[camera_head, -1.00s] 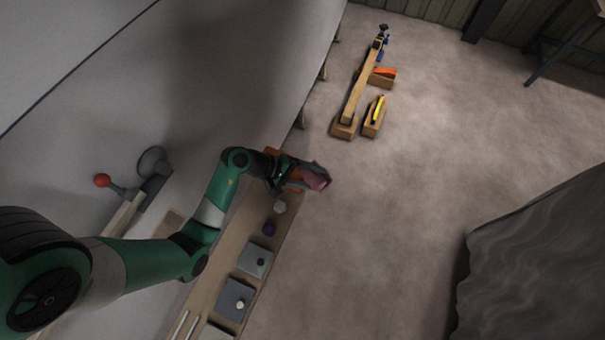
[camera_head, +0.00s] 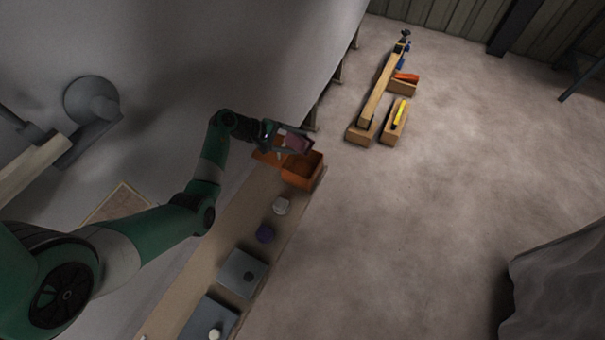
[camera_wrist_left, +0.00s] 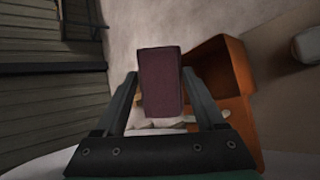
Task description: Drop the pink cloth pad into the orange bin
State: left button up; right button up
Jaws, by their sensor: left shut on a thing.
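The pink cloth pad (camera_head: 297,143) is a dark pink block held in my left gripper (camera_head: 288,140), which is shut on it. In the left wrist view the pad (camera_wrist_left: 160,82) sits between the two fingers (camera_wrist_left: 160,88). The orange bin (camera_head: 303,171) is an open box at the far end of the bench. In the head view the pad is at the bin's back left edge, seemingly above it. In the left wrist view the bin (camera_wrist_left: 238,72) lies to the right of the pad, and the pad is not over its opening. My right gripper is not in view.
A large pale hull surface (camera_head: 230,50) rises on the left. Wooden blocks (camera_head: 394,122) lie on the floor beyond.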

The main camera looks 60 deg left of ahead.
pick_arm(q)
notch_tip(320, 180, down, 6)
jog(key=b, duration=0.5)
jog(key=o, duration=1.2)
jog(key=shift+o, duration=0.2)
jog(key=p+v, duration=0.3)
jog(key=v, duration=0.4)
jog(key=shift+s+r, duration=0.2)
